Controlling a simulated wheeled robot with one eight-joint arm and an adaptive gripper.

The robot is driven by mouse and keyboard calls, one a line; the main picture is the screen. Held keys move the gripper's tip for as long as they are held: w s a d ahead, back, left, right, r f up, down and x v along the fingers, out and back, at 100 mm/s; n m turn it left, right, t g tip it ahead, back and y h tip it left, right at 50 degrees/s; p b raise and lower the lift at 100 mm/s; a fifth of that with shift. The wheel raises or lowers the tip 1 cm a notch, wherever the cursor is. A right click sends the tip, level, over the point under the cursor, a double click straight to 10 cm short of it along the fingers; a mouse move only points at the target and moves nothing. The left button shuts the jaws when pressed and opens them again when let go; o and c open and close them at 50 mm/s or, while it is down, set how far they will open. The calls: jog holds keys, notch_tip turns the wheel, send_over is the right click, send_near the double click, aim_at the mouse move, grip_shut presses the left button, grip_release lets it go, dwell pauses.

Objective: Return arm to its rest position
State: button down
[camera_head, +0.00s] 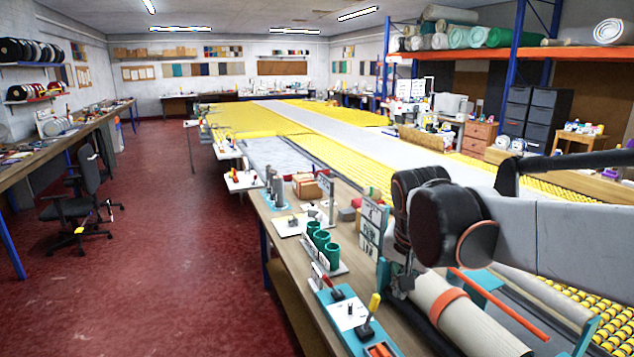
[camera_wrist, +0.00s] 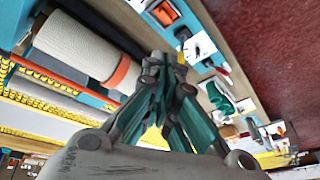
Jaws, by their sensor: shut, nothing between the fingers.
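My gripper shows in the wrist view (camera_wrist: 165,62) with its dark fingers together and nothing between them. In the head view my gripper (camera_head: 399,284) is small and partly hidden below my black and grey arm, which reaches in from the right over the workbench (camera_head: 290,265). A beige rug roll (camera_head: 468,325) with an orange band lies close by to the right. The roll also shows in the wrist view (camera_wrist: 75,45), left of my fingers. I cannot tell the gap between my gripper and the roll.
A long yellow roller table (camera_head: 275,120) runs to the back. The red floor (camera_head: 160,240) is clear at left, apart from a black chair (camera_head: 78,200).

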jog(key=s+d+f+n+t+b, duration=0.1)
jog(key=s+f+n, duration=0.2)
jog(key=s, duration=0.6)
jog(key=s+d+f+n+t+y, duration=0.1)
jog(key=s+f+n+t, duration=0.1)
jog(key=s, duration=0.7)
jog(key=shift+s+d+f+n+b, duration=0.3)
jog(key=shift+d+f+n+b, duration=0.15)
jog(key=shift+n, duration=0.25)
